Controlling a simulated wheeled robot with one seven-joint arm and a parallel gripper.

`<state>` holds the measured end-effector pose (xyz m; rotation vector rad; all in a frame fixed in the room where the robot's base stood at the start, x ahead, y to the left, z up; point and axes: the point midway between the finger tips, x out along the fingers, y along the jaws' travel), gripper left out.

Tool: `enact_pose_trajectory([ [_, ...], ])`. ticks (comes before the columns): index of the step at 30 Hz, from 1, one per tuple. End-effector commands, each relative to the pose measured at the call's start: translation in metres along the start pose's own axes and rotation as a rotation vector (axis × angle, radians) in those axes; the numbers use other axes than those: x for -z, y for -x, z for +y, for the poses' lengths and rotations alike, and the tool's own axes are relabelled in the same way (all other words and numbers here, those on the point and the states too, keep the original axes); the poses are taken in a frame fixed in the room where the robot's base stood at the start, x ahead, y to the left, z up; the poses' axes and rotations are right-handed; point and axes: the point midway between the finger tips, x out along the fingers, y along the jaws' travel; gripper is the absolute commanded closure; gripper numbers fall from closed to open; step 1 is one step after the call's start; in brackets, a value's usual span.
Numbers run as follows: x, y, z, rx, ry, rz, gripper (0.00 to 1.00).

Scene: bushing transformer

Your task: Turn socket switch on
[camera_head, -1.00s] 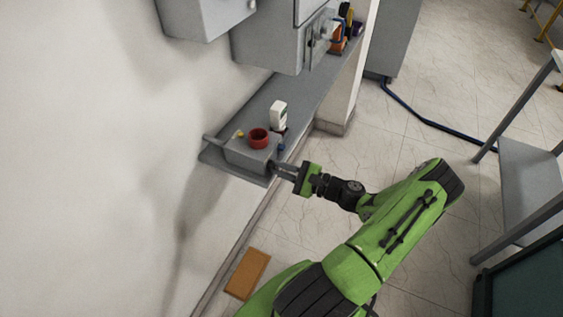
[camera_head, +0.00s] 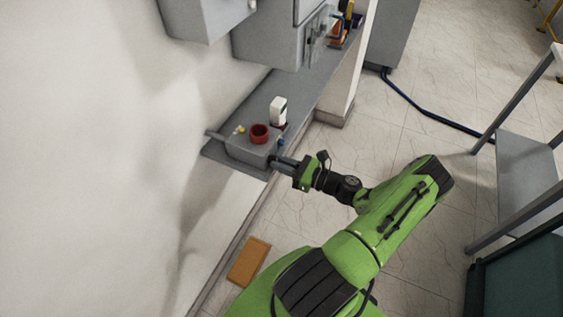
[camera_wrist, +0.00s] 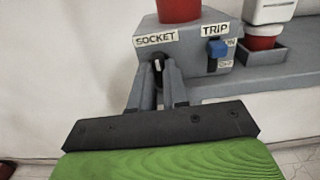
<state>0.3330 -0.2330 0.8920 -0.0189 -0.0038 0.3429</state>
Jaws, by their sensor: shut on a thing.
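The socket switch (camera_wrist: 157,65) is a small dark knob with a pale mark, under the SOCKET label on the front of a grey box (camera_head: 240,149). The box also shows in the wrist view (camera_wrist: 196,50). My gripper (camera_wrist: 159,78) is shut on the knob, with a grey finger on each side of it. In the head view my gripper (camera_head: 274,162) reaches the box's front from the right, and the knob is hidden there. Beside it on the box is a blue switch (camera_wrist: 217,48) under the TRIP label, with ON and OFF marks.
A red round part (camera_head: 260,133) stands on top of the box. A white container (camera_head: 278,110) stands behind it on the grey shelf (camera_head: 318,90). Grey cabinets (camera_head: 275,40) hang on the wall above. The floor to the right is mostly open.

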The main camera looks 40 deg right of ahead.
Motion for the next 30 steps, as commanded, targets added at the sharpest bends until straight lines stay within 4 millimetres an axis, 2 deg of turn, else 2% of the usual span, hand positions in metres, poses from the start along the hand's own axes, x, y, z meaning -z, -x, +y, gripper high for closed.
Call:
enact_pose_trajectory([
  [17, 0.0024, 0.0006, 0.0005, 0.0, -0.04, 0.006, 1.0],
  [18, 0.0024, 0.0006, 0.0005, 0.0, -0.039, 0.006, 0.84],
  [23, 0.0016, 0.0004, 0.0003, 0.0, -0.038, 0.004, 0.6],
  [30, 0.0008, 0.0004, 0.0001, 0.0, -0.035, 0.002, 0.6],
])
